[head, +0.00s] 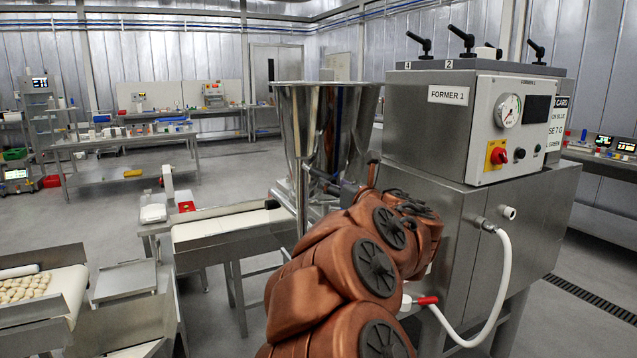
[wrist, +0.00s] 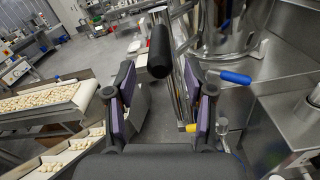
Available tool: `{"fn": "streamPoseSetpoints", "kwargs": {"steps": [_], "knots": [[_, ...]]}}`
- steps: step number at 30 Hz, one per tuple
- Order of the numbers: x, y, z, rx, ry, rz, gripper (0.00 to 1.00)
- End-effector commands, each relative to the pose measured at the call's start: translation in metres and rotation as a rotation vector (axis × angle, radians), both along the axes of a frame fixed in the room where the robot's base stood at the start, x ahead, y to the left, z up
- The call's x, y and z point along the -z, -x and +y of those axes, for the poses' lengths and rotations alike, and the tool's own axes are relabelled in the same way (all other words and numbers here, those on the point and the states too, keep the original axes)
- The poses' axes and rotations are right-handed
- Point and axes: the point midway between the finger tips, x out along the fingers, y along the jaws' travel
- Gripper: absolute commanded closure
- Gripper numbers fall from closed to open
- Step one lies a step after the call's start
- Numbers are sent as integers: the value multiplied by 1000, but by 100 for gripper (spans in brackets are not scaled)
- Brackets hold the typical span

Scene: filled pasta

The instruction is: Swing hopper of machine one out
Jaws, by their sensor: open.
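The machine labelled FORMER 1 (head: 440,130) stands at the right in the head view. Its tall steel hopper (head: 315,125) is on the machine's left side, partly behind my arm. The hopper's lower part appears at the top right of the wrist view (wrist: 222,30). My gripper (wrist: 158,88) is open and empty in the wrist view; my arm hides it in the head view. A black cylindrical grip (wrist: 159,52) lies ahead, in line with the gap between the fingers. Contact between them cannot be told.
A blue-handled lever (wrist: 235,77) is right of the right finger, and a yellow handle (wrist: 190,128) is below it. A conveyor with pale pieces (wrist: 48,100) runs at the left. A white hose (head: 503,285) hangs on the machine's front. Open floor (head: 240,90) lies behind.

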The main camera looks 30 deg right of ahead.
Motion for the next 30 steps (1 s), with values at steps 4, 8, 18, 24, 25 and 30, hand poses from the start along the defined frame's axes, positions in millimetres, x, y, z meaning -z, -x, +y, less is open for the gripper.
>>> {"fn": "streamPoseSetpoints", "kwargs": {"steps": [4,8,18,24,25,30], "knots": [[-1,-6,0,-2,0,0,46],[-1,-16,-1,-1,-1,1,46],[-2,-55,-4,-2,-2,0,46],[-1,-72,-6,-2,-2,0,46],[0,-73,-6,-1,-2,1,46],[0,-77,-7,0,-1,0,46]]}}
